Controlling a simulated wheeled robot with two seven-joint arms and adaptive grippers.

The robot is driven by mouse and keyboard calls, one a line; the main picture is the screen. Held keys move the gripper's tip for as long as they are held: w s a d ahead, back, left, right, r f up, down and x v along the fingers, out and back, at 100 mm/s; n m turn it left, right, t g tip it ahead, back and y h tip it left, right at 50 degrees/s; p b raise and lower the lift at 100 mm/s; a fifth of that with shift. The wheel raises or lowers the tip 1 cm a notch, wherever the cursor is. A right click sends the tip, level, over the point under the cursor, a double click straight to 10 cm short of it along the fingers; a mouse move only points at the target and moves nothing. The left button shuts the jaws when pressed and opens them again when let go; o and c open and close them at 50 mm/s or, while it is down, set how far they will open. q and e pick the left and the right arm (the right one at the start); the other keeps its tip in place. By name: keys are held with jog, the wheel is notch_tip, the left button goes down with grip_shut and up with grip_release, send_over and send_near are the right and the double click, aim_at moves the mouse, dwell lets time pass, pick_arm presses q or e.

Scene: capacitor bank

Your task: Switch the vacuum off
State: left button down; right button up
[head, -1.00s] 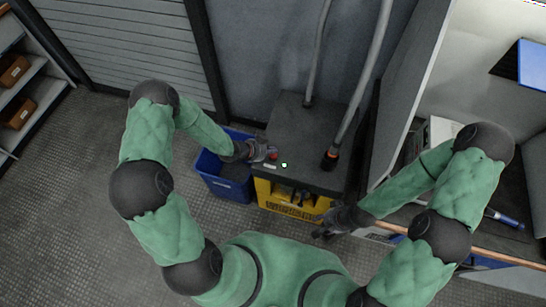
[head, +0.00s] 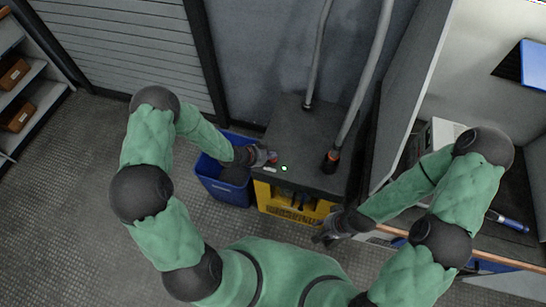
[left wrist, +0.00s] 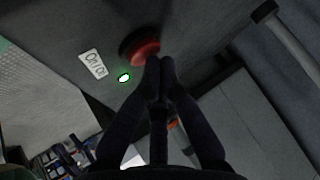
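The vacuum (head: 305,140) is a dark-topped box with a yellow front and grey hoses. On its top are a red button (left wrist: 140,46), a label reading 0/0 or similar (left wrist: 93,64) and a lit green lamp (left wrist: 124,77); the lamp also shows in the head view (head: 284,168). My left gripper (left wrist: 160,62) has its fingertips together at the red button, seeming to touch its edge; contact is not certain. In the head view my left gripper (head: 268,156) is over the vacuum's front left corner. My right gripper (head: 322,238) hangs in front of the vacuum; its finger opening is unclear.
A blue bin (head: 222,178) stands left of the vacuum. Two grey hoses (head: 361,90) rise from its top. A grey partition (head: 415,95) and a workbench with a wooden edge (head: 485,255) stand at the right. The floor at left is clear.

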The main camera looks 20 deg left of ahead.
pick_arm(q)
jog(key=shift+f, duration=0.1)
dwell(0.6)
jog(key=shift+f+b, duration=0.4)
jog(key=shift+b, duration=0.1)
jog(key=shift+r, duration=0.2)
jog(key=shift+r+p, duration=0.3)
jog(key=shift+p, duration=0.05)
jog(key=shift+r+p, duration=2.3)
jog(key=shift+r, duration=0.8)
jog(key=shift+f, duration=0.1)
